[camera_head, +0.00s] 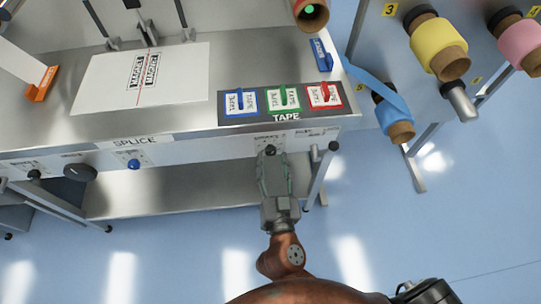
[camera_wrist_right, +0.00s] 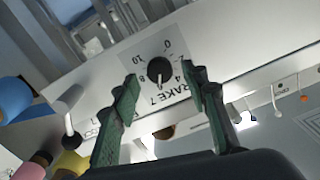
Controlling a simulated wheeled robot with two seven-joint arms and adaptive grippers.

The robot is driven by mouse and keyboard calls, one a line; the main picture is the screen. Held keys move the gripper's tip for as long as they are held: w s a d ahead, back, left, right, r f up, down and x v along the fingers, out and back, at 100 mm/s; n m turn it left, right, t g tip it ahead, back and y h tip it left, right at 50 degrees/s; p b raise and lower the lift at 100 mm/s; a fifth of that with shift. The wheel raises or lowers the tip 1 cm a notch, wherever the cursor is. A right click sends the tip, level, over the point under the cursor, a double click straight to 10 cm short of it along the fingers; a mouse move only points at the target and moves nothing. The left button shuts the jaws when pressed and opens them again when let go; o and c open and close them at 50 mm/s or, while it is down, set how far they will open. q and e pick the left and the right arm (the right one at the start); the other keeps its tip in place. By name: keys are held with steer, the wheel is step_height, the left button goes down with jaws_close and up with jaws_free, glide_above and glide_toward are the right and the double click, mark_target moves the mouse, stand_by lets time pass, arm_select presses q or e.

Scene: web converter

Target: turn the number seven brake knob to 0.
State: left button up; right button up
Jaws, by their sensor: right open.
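The number seven brake knob (camera_wrist_right: 160,71) is a round black dial with a light pointer line, on a grey label reading "BRAKE 7" with a scale from 0 to 10. In the right wrist view its pointer points down, between the 8 and the 4. In the head view the knob (camera_head: 270,150) shows small and dark on the front panel. My right gripper (camera_head: 271,160) is in front of it; in the right wrist view the open, empty fingers (camera_wrist_right: 160,88) are on either side of the knob, apart from it. My left gripper is not in view.
The front panel also has a blue knob (camera_head: 134,164) and a black knob (camera_head: 80,172). A tape tray (camera_head: 263,117) lies on the metal table above. A black ball-ended lever (camera_head: 333,147) stands just right of the gripper. Coloured rolls, including a yellow one (camera_head: 433,42), are at upper right.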

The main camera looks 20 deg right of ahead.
steer(key=shift+x, duration=0.9)
steer(key=shift+c, duration=0.3)
jaws_close()
